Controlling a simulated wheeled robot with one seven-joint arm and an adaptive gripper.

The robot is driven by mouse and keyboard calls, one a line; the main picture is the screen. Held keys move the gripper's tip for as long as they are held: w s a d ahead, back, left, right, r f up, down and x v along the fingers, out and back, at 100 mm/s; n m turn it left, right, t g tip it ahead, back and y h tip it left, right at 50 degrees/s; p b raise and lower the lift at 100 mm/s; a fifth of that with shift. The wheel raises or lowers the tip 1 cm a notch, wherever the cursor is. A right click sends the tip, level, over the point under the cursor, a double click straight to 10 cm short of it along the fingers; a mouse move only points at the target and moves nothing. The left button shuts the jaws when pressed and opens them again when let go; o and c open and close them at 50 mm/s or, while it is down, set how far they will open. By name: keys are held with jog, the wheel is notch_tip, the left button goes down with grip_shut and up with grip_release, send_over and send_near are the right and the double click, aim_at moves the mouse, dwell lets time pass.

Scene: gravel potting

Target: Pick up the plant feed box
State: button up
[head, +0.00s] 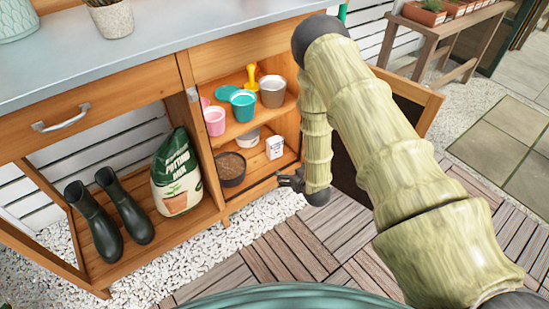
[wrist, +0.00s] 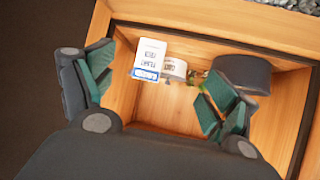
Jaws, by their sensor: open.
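The plant feed box, a small white carton (head: 275,147), stands on the bottom shelf of the open cabinet, near its right side. In the wrist view the box (wrist: 150,58) shows dark print and a blue band, between the fingers but nearer the left one. My gripper (head: 290,181) is low at the cabinet's front opening, just below and right of the box in the head view. In the wrist view my gripper (wrist: 160,88) has its fingers wide apart with nothing held.
A dark pot with brown fill (head: 231,170) stands on the same shelf, left of the box. The shelf above holds a pink pot (head: 214,121), teal pot (head: 243,105) and grey pot (head: 272,92). Wooden walls flank the opening.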

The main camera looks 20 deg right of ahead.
aim_at(277, 151)
jog(key=w+f+t+b, duration=0.1)
jog(key=w+b, duration=0.1)
jog(key=w, duration=0.1)
jog(key=w+f+t+b, duration=0.1)
jog(key=w+b, duration=0.1)
jog(key=w, duration=0.1)
jog(key=w+f+n+y+b, duration=0.1)
jog(key=w+b, duration=0.2)
jog(key=shift+w+d+f+t, duration=0.2)
jog(key=shift+d+f+t, duration=0.05)
jog(key=shift+t, duration=0.15)
jog(key=b+x, duration=0.2)
jog(key=x, duration=0.3)
jog(key=shift+w, duration=0.1)
jog(key=b+x, duration=0.3)
jog(key=x, duration=0.1)
jog(key=shift+w+f+b, duration=0.1)
jog(key=shift+f+b, duration=0.05)
jog(key=shift+b, duration=0.25)
jog(key=shift+w, duration=0.5)
jog(key=c, duration=1.3)
